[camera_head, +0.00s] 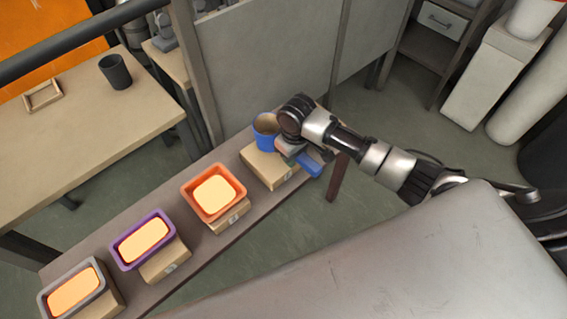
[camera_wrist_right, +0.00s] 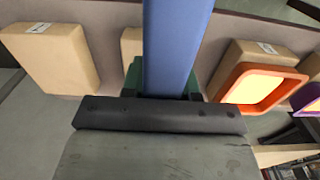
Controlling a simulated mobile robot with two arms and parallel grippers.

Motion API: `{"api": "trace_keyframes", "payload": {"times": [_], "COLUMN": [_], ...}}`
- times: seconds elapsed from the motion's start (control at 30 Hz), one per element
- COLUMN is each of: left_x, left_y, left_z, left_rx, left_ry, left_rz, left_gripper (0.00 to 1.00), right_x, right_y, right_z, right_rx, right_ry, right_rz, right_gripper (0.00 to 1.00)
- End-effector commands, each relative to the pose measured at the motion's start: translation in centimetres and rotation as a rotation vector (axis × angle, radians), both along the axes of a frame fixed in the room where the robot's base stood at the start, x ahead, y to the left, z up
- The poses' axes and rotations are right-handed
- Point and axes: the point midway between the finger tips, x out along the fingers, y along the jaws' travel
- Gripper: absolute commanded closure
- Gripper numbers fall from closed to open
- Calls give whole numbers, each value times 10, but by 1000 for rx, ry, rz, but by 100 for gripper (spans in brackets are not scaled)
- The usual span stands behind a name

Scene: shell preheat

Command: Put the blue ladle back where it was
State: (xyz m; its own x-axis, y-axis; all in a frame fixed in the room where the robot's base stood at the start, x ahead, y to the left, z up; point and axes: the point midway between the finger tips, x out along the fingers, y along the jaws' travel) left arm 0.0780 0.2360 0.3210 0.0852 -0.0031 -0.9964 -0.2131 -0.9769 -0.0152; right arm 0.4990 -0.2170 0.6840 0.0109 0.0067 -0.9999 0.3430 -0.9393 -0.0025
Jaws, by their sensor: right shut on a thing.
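The blue ladle (camera_head: 264,133) has a round cup with a brownish inside and a flat blue handle. Its cup shows just left of my right wrist, over or beside the rearmost cardboard box on the long narrow bench; I cannot tell whether it touches the box. My right gripper (camera_head: 295,153) is shut on the handle, whose end sticks out to the lower right. In the right wrist view the blue handle (camera_wrist_right: 176,45) runs up from between the jaws, and the cup is hidden. My left gripper is out of view.
On the bench (camera_head: 160,213), orange (camera_head: 189,196), purple (camera_head: 118,252) and grey (camera_head: 47,300) trays with glowing pale fill sit at cardboard boxes. A grey partition (camera_head: 275,55) stands behind. A table (camera_head: 85,110) at left holds a dark cup (camera_head: 115,72) and small frame.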

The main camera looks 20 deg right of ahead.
Motion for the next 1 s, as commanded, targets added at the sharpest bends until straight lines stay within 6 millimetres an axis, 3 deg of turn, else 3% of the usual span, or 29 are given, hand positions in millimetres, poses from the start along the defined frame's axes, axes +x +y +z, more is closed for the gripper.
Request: {"api": "trace_keyframes", "payload": {"times": [0.2, 0.37, 0.6, 0.97, 1.0], "left_x": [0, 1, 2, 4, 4], "left_y": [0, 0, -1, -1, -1], "left_z": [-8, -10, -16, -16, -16], "left_rx": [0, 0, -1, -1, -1], "left_ry": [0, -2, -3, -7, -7], "left_rz": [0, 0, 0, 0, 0], "left_gripper": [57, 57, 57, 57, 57], "right_x": [22, 24, 23, 23, 22], "right_y": [17, 19, 19, 18, 18], "right_z": [-16, -24, -57, -60, -60], "right_rx": [0, -2, -1, 0, -1], "right_ry": [-3, -2, -1, -2, 1], "right_rz": [-1, 0, -1, -1, -1], "right_gripper": [99, 99, 99, 99, 66]}}
